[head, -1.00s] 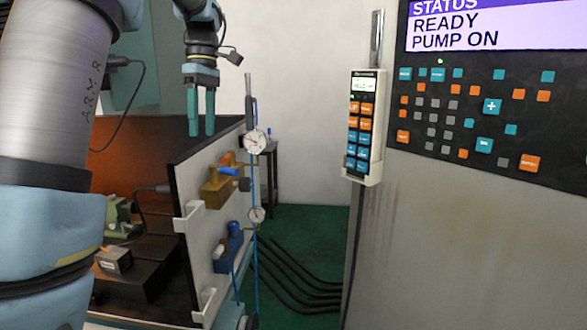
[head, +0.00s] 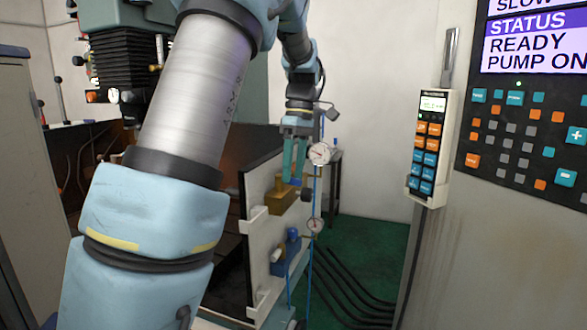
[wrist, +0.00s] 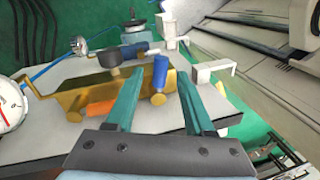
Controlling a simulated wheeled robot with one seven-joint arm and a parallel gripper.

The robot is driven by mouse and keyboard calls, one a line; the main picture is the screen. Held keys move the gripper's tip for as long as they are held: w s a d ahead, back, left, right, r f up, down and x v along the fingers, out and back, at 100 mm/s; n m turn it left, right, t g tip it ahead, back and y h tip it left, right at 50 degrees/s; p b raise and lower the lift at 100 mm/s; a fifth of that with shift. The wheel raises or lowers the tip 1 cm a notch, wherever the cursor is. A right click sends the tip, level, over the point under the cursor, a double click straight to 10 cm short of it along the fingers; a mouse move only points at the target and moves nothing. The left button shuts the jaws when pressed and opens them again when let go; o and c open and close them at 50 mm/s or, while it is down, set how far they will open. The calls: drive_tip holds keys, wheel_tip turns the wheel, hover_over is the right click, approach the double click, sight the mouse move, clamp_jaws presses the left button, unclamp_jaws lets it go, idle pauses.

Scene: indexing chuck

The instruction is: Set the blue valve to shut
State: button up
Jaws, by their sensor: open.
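My gripper (head: 294,178) is open and empty, pointing down at the upper part of the white panel (head: 257,187). In the wrist view its two green fingers (wrist: 158,74) lie either side of a blue cylindrical handle (wrist: 160,73); contact cannot be told. This handle is by a brass valve block (wrist: 72,97), which also carries an orange handle (wrist: 103,107) and a dark knob (wrist: 112,74). In the head view the fingers partly hide the brass block (head: 280,200). A blue-bodied valve (head: 287,260) with a blue knob (head: 293,233) is lower on the panel.
Dial gauges (head: 319,153) and (head: 314,225) stand along the panel's right edge with thin blue lines. White brackets (wrist: 213,70) project near the right finger. A control cabinet with a pendant (head: 425,150) is at right. Dark hoses cross the green floor.

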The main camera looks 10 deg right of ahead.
drive_tip(key=shift+f, duration=0.25)
clamp_jaws()
idle(0.3)
